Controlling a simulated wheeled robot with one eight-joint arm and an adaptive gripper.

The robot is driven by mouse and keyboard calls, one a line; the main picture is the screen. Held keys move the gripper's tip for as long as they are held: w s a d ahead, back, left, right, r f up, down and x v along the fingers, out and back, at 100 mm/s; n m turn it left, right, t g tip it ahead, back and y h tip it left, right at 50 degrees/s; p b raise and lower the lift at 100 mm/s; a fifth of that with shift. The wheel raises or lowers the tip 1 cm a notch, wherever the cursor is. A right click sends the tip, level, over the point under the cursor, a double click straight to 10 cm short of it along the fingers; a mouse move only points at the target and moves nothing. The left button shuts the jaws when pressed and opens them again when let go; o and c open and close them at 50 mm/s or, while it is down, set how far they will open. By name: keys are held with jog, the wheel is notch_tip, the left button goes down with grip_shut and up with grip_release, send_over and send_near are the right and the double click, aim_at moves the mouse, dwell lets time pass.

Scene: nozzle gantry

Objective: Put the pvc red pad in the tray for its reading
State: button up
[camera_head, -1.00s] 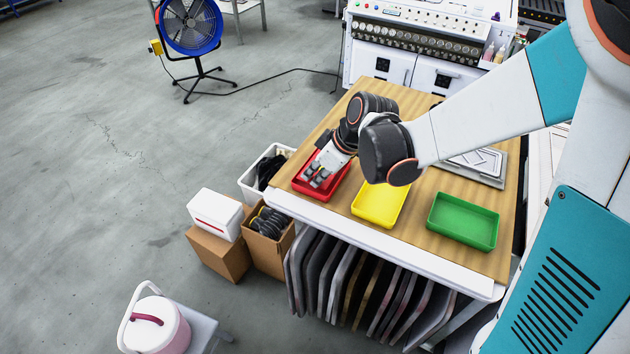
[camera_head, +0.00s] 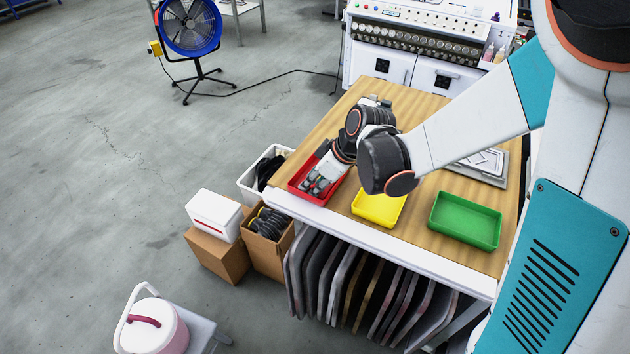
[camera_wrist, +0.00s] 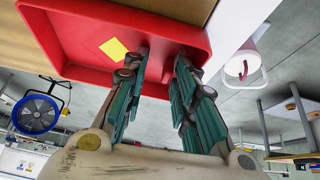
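My gripper (camera_head: 316,187) is over the red tray (camera_head: 296,181) on the wooden table, with its fingertips low at the tray. In the wrist view my gripper (camera_wrist: 158,70) has its two fingers apart, with nothing visible between them. The red tray (camera_wrist: 85,30) fills the upper part of that view. A small flat yellow square (camera_wrist: 113,48) lies on the tray's floor beside the fingers; I cannot tell whether it is a pad or a label. I cannot make out a separate red pad. A yellow tray (camera_head: 378,209) and a green tray (camera_head: 466,221) stand to the right.
A machine with dials (camera_head: 430,45) stands behind the table. A grey plate (camera_head: 480,166) lies at the table's right side. A white bin (camera_head: 250,184), boxes (camera_head: 214,215) and a blue fan (camera_head: 191,26) are on the floor to the left.

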jog(key=shift+d+r+p, duration=0.15)
jog(key=shift+r+p, duration=0.15)
jog(key=shift+r, duration=0.2)
jog(key=s+p+v, duration=0.1)
jog(key=p+v, duration=0.3)
jog(key=v, duration=0.7)
jog(key=s+d+r+m+t+h, duration=0.2)
jog(key=s+d+r+m, duration=0.2)
jog(key=s, duration=0.3)
jog(key=s+d+r+m+t+h, duration=0.2)
jog(key=s+d+r+m, duration=0.3)
jog(key=s+d+m, duration=0.1)
jog(key=shift+s+r+m+h, duration=0.2)
jog(key=shift+s+m+h, duration=0.1)
jog(key=shift+s+m, duration=0.4)
jog(key=shift+d, duration=0.15)
